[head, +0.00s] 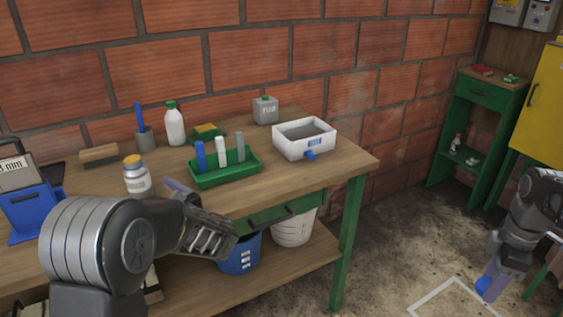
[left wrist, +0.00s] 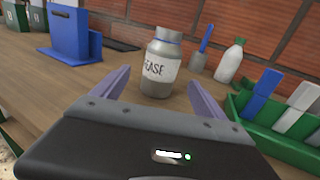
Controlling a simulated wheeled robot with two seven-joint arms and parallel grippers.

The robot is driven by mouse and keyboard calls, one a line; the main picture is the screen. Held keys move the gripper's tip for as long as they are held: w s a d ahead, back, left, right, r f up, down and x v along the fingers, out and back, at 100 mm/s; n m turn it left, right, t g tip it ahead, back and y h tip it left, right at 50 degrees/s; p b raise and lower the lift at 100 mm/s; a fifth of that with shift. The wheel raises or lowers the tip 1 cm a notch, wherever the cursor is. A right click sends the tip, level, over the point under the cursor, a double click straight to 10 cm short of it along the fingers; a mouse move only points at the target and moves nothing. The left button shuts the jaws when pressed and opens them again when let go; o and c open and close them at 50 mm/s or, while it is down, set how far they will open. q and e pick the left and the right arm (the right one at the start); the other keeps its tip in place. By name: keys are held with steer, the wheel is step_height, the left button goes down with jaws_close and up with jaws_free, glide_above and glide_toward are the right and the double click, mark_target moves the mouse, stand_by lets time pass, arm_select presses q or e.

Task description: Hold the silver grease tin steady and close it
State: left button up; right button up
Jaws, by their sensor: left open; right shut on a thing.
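The grease tin (head: 137,181) stands upright on the workbench, left of the green tray. Its top looks yellow-orange in the head view; I cannot tell whether that is grease or a lid. In the left wrist view the tin (left wrist: 159,70) shows a silver-grey body and a white label ending in "EASE". My left gripper (head: 177,188) is open; its purple fingers point toward the tin, one to each side in the wrist view, apart from it. My right gripper (head: 487,277) is low at the far right, away from the bench, shut on a rounded blue thing (head: 483,287).
The green tray (head: 226,174) with upright sticks stands close right of the tin. A blue holder (head: 32,212) is to the left, a wooden-backed brush (head: 99,154) behind. A white bottle (head: 174,126) and white box (head: 304,141) stand farther back. Buckets (head: 240,256) sit below.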

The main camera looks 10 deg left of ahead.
mark_target(132, 159)
arm_select(q)
steer(key=shift+x, duration=1.3)
steer(key=shift+w, duration=0.1)
steer(key=x, duration=0.5)
arm_select(e)
steer(key=shift+r, duration=0.2)
arm_select(q)
steer(key=shift+c, duration=0.2)
steer(key=shift+r, duration=0.1)
steer(key=c, duration=1.8)
steer(key=shift+o, duration=0.2)
steer(key=shift+r, duration=0.1)
step_height(132, 159, up, 10)
steer(key=shift+f+p, duration=0.1)
steer(key=shift+p, duration=0.55)
arm_select(e)
steer(key=shift+r, duration=0.45)
